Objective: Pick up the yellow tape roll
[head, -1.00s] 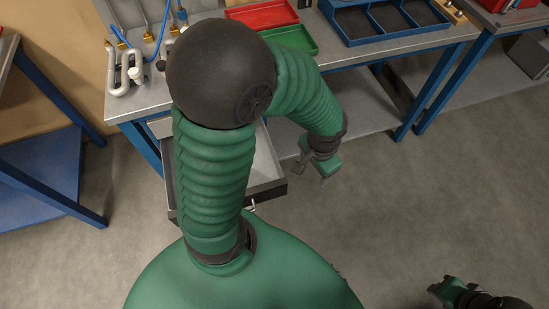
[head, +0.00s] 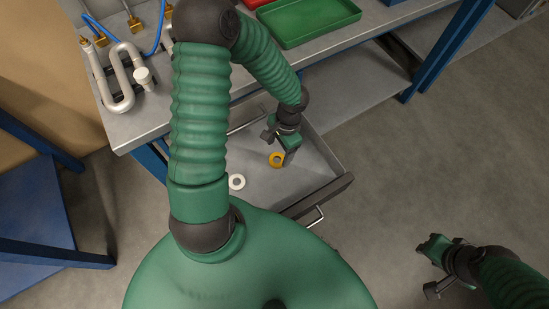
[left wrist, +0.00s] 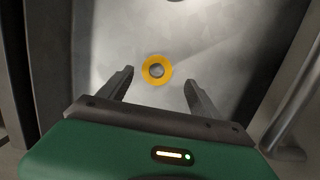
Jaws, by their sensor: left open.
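The yellow tape roll (head: 275,160) lies flat in the open drawer (head: 323,190) under the workbench. It also shows in the left wrist view (left wrist: 157,70), with the drawer floor visible through its hole. My left gripper (head: 288,157) hangs over the drawer, just beside the roll in the head view. In the left wrist view the fingers of my left gripper (left wrist: 159,80) are spread apart and empty, with the roll ahead, between their lines and a little beyond the tips. My right gripper (head: 432,247) is low at the right, away from the drawer; its jaws are too unclear to judge.
A white roll (head: 237,182) lies in the drawer to the left of the yellow one. The drawer walls and front handle (head: 316,216) surround this space. The workbench top (head: 135,125) above holds a green tray (head: 310,20) and a white serpentine coil (head: 118,75).

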